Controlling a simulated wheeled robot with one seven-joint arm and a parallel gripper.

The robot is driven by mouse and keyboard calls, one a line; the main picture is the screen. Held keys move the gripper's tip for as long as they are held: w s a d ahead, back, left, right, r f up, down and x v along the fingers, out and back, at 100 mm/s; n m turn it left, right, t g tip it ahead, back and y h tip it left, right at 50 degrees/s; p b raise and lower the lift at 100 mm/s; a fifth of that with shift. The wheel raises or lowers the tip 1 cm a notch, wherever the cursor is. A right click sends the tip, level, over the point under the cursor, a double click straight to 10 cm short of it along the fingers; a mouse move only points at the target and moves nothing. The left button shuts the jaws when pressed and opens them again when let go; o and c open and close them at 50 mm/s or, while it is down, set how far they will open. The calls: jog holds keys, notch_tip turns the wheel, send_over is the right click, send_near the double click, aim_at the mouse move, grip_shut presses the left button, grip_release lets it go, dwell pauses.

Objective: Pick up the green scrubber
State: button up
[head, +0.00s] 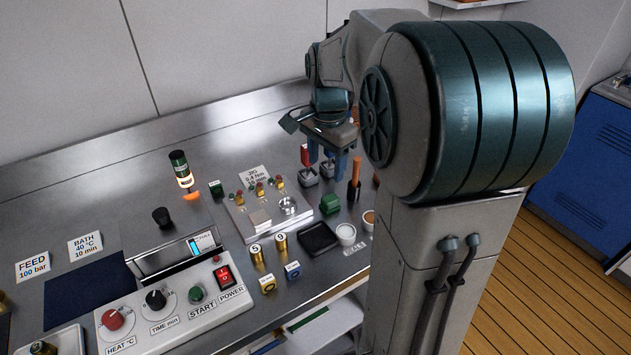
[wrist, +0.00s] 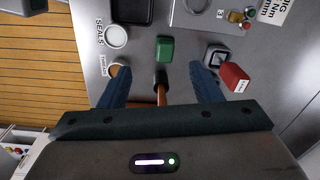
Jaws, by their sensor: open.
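A small green block (head: 330,203), which looks like the scrubber, sits on the steel bench right of the jig plate. It also shows in the wrist view (wrist: 165,49), upper middle, beyond the fingertips. My gripper (head: 334,172) is above the bench, behind the block in the head view. In the wrist view its two blue fingers (wrist: 160,78) are apart with nothing held. An orange-handled tool with a dark end (wrist: 161,88) appears between the fingers and below the block; I cannot tell its depth from the fingers.
Close by are a red-topped item (wrist: 234,77), a grey square holder (wrist: 216,55), a black tray (head: 319,238) and a white seals cup (wrist: 115,36). The jig plate (head: 245,221) stands left of the block. Another small green item (head: 216,189) sits farther left.

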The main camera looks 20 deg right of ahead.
jog(key=w+d+m, duration=0.2)
send_over(330, 198)
notch_tip(330, 198, down, 9)
jog(key=shift+w+a+f, duration=0.1)
jog(key=shift+a, duration=0.05)
jog(key=shift+d+f+p, duration=0.2)
jog(key=shift+f+p, duration=0.3)
jog(key=shift+f, duration=2.2)
jog(key=c, duration=1.1)
jog(key=shift+o, duration=0.2)
